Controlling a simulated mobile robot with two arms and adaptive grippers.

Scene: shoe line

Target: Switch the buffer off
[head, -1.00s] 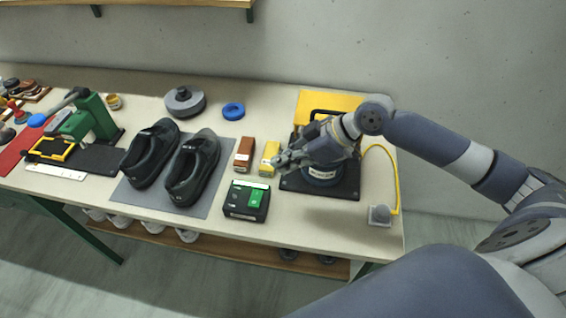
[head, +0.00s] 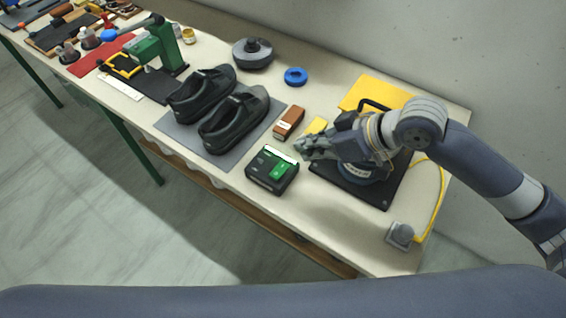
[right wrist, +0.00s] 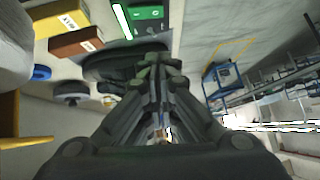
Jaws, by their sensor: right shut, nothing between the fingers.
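The buffer appears to be the yellow machine (head: 375,94) with a black handle on a dark base plate (head: 379,197) at the table's right end. My right arm hides much of it. A black box with a green panel (head: 272,170) sits on the table, left of the base plate; the green panel also shows in the right wrist view (right wrist: 147,18), with small white marks. My right gripper (head: 302,147) is shut and empty above the table, just up and right of the black box; its fingers (right wrist: 158,62) meet in the right wrist view. My left gripper is not in view.
A red-brown box (head: 289,122) and a partly covered yellow box (head: 317,126) stand close to the gripper. Black shoes (head: 233,118) lie on a grey mat left of the black box. A yellow cable (head: 440,195) runs to a grey block (head: 400,234) near the front edge.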

